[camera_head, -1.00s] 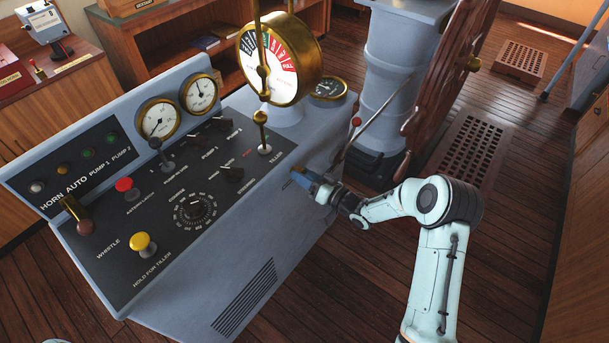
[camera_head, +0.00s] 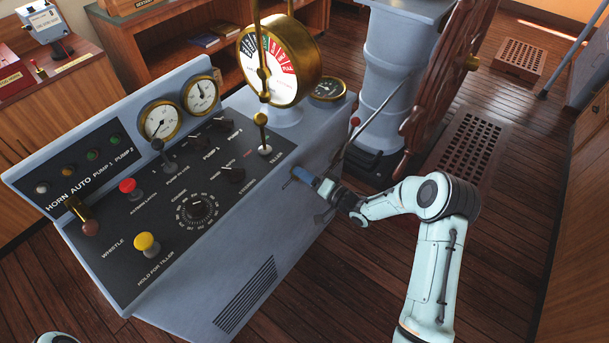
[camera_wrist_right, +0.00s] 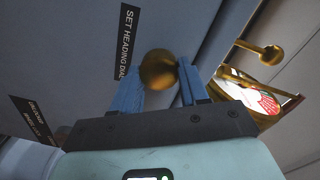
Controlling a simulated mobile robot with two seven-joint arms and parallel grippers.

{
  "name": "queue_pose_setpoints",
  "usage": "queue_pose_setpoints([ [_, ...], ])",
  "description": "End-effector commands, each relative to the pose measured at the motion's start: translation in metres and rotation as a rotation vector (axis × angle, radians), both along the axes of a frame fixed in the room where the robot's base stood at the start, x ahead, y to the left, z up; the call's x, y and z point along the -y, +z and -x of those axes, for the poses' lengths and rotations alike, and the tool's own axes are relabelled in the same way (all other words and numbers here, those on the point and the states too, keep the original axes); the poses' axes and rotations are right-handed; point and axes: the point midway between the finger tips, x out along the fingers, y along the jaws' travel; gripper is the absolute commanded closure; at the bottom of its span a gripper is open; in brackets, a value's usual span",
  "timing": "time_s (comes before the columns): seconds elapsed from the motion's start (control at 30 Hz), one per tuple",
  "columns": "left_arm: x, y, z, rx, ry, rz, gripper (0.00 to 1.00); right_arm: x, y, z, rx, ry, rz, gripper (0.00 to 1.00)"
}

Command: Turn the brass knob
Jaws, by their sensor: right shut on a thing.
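The brass knob (camera_wrist_right: 158,70) is a round ball on the blue-grey console's side face, next to a "SET HEADING DIAL" label (camera_wrist_right: 127,42) in the right wrist view. My right gripper (camera_wrist_right: 162,75) has its blue fingers on either side of the knob and is shut on it. In the head view my right gripper (camera_head: 307,178) reaches the console's right side, and its fingers hide the knob. My left gripper is out of view.
The console (camera_head: 290,215) carries a brass telegraph dial (camera_head: 270,65), gauges, levers and a yellow button (camera_head: 146,243). A thin lever (camera_head: 367,125) stands just behind my right gripper. The wooden wheel (camera_head: 440,80) is further back. Floor in front is open.

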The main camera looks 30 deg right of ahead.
Motion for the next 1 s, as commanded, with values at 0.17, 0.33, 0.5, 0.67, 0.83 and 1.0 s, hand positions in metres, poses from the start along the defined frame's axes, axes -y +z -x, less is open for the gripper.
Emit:
queue_pose_setpoints([
  [0.17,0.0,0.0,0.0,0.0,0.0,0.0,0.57,0.0,-0.001,0.0,-0.002,0.0,-0.001,0.87],
  [0.33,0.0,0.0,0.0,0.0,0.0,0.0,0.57,0.0,-0.001,0.0,-0.002,0.0,0.0,0.53],
  [0.5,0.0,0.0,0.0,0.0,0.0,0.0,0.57,0.0,0.0,0.0,-0.001,0.0,-0.001,0.31],
  [0.67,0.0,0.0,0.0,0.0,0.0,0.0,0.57,0.0,0.0,0.0,0.0,0.0,0.0,0.31],
  [0.83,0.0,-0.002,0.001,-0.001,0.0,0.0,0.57,0.005,-0.001,0.01,-0.001,-0.002,0.001,0.31],
  [1.0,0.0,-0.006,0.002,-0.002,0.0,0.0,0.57,0.017,0.0,0.039,-0.003,-0.004,0.001,0.31],
])
